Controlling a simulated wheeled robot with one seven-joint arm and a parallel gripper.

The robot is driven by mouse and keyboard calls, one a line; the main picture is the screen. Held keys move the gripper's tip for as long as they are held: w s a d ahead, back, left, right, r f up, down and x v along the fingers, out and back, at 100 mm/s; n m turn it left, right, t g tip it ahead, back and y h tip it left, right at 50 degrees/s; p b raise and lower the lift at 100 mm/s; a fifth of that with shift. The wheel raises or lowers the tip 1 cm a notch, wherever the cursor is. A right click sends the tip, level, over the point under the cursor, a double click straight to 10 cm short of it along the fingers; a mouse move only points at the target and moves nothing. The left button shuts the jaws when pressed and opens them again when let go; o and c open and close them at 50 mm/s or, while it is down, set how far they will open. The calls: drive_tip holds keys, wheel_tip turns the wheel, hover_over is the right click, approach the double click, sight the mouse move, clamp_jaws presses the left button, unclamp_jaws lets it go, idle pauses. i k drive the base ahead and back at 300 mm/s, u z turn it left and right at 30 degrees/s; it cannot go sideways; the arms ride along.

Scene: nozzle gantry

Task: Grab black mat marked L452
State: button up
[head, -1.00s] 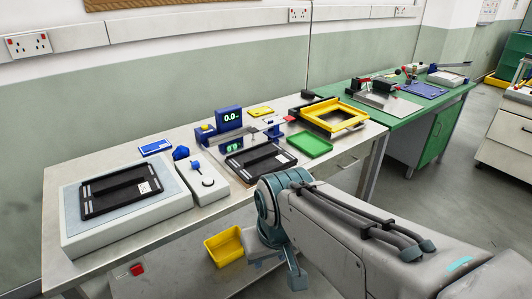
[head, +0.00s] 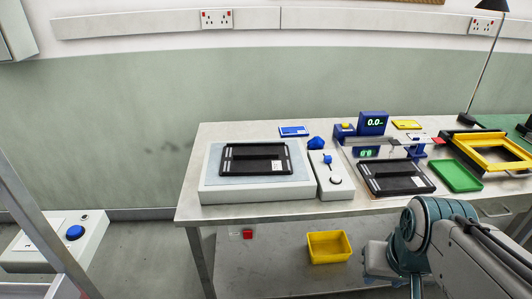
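Two black mats with white labels show in the head view. One black mat (head: 256,152) lies flat on a pale raised platform (head: 225,189) at the left of the bench. The other black mat (head: 393,184) lies on the bench top to the right, in front of a blue device with a display. The label print is too small to read, so I cannot tell which is L452. My arm reaches in at the lower right, in front of the bench and apart from both mats. My gripper's fingers do not show.
A white box with a blue knob (head: 334,187) stands between the mats. A green tray (head: 455,176) and a yellow frame (head: 487,139) lie on the right. A yellow bin (head: 329,247) sits below the bench. Floor (head: 140,250) is free at the left front.

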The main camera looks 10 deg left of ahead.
sight(238, 160)
drive_tip(key=k, duration=0.6)
drive_tip(key=u, duration=0.8)
drive_tip(key=i, duration=1.8)
drive_tip(key=z, duration=0.3)
